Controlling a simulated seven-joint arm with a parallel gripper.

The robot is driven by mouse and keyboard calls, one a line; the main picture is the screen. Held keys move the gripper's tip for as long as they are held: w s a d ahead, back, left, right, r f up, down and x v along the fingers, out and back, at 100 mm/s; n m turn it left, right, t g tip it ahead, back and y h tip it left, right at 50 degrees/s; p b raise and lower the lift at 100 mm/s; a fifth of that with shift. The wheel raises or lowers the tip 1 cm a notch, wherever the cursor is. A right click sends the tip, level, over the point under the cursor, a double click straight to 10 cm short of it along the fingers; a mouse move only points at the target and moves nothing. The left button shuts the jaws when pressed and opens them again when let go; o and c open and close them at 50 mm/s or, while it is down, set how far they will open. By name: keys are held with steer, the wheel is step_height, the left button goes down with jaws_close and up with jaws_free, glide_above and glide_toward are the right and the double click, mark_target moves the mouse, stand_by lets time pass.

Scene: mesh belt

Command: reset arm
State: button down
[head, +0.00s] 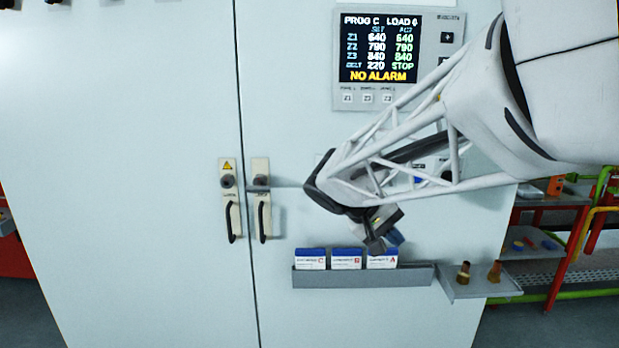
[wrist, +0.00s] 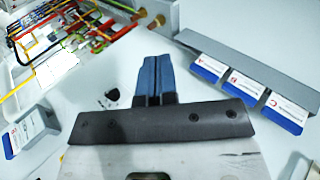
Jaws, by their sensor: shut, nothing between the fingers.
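My gripper (head: 388,243) hangs at the end of my white arm, in front of the cabinet and close above the right end of the card rack. In the wrist view its two blue fingers (wrist: 154,80) lie together, shut with nothing between them. The rack (head: 362,277) is a grey ledge on the cabinet door holding three blue-and-white cards, the middle one (head: 346,259) among them. My gripper partly covers the rightmost card (head: 382,262). In the wrist view the three cards (wrist: 244,87) show at the right.
A control panel (head: 448,80) reads NO ALARM, and my arm covers part of the cabinet below it. Two door handles (head: 233,222) stick out at the left. A small shelf (head: 480,288) right of the rack bears two brown pieces. A red-framed rack (head: 553,200) stands at the far right.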

steer(key=s+f+y, duration=0.3)
steer(key=s+y, duration=0.1)
steer(key=s, duration=0.8)
steer(key=s+d+f+m+t+y, duration=0.1)
steer(key=s+f+y, duration=0.2)
steer(key=s, duration=1)
steer(key=shift+f+y, duration=0.15)
steer(key=shift+y, duration=0.75)
steer(key=shift+s+d, duration=0.1)
